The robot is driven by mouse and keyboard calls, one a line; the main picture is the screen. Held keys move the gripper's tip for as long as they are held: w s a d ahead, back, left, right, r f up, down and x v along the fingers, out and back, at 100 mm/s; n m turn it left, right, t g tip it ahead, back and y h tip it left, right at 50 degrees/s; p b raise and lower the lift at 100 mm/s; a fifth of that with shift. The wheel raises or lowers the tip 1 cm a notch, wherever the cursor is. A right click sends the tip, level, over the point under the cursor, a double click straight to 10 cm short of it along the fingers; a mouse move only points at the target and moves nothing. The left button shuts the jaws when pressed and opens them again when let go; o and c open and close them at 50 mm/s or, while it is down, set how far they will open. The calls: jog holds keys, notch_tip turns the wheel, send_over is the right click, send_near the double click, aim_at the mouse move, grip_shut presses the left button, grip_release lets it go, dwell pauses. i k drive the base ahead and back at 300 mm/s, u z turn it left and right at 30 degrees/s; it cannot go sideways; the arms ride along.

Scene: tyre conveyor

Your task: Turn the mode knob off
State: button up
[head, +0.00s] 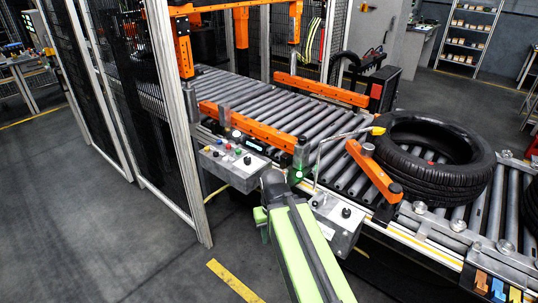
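A grey control box (232,168) on the near side of the conveyor carries coloured buttons and a black knob (247,160). A second grey box (335,222) to its right carries another black knob (346,212). No label is readable, so I cannot tell which knob is the mode knob or how it is set. My green arm reaches up from the bottom, and its dark end, my gripper (272,184), is between the two boxes in the picture. The fingers cannot be made out, nor whether they touch anything.
A black tyre (440,187) lies on the roller conveyor (345,122) at the right. An orange bar (373,172) stands beside it. A mesh fence with a post (180,130) rises left of the boxes. The floor at the lower left is clear.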

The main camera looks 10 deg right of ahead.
aim_at(247, 160)
jog(key=u, duration=0.05)
jog(key=i, duration=1)
jog(key=z, duration=0.05)
